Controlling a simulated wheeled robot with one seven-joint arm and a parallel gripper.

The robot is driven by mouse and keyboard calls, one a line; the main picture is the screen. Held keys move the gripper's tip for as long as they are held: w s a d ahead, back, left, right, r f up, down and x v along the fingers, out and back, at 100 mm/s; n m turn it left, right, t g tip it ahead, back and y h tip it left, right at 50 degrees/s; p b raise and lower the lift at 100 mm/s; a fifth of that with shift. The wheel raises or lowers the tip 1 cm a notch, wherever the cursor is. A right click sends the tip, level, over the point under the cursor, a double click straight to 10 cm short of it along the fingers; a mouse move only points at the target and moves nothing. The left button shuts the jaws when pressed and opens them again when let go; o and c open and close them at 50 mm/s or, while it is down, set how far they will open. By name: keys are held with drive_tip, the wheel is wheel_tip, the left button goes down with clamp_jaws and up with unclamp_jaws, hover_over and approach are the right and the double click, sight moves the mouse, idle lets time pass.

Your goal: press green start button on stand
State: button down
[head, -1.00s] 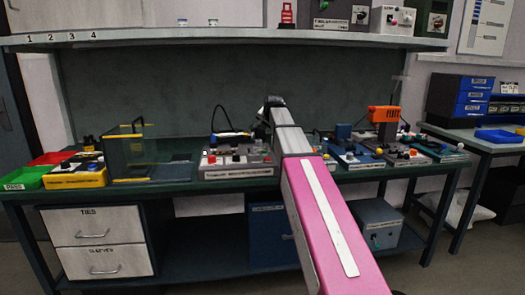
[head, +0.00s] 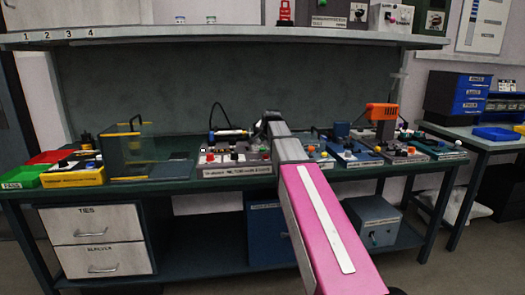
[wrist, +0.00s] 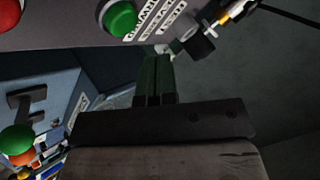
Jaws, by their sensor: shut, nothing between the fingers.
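The green start button (wrist: 121,19) is a round domed button on a grey panel, at the top of the wrist view. A red button (wrist: 8,14) is on the same panel at the left corner. In the head view the grey stand (head: 234,171) sits on the bench, left of my arm's end. My gripper (wrist: 157,58) is shut and empty, its dark fingers pointing up the wrist view toward the panel. The fingertips appear apart from the green button, below and right of it in the picture. In the head view my arm hides the gripper's fingers.
A black-and-white cylindrical part (wrist: 200,43) is right of my fingertips in the wrist view. A blue fixture (head: 351,157) and an orange-topped device (head: 381,112) stand right of my arm. A clear box (head: 150,158) stands left of the stand.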

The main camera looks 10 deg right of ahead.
sight(264, 149)
drive_tip(key=shift+f, duration=1)
drive_tip(key=shift+f, duration=0.1)
idle(1.3)
drive_tip(key=shift+f, duration=0.35)
drive_tip(key=shift+f, duration=0.55)
idle(1.1)
drive_tip(key=shift+r, duration=1)
drive_tip(key=shift+r, duration=0.15)
drive_tip(key=shift+r, duration=2.4)
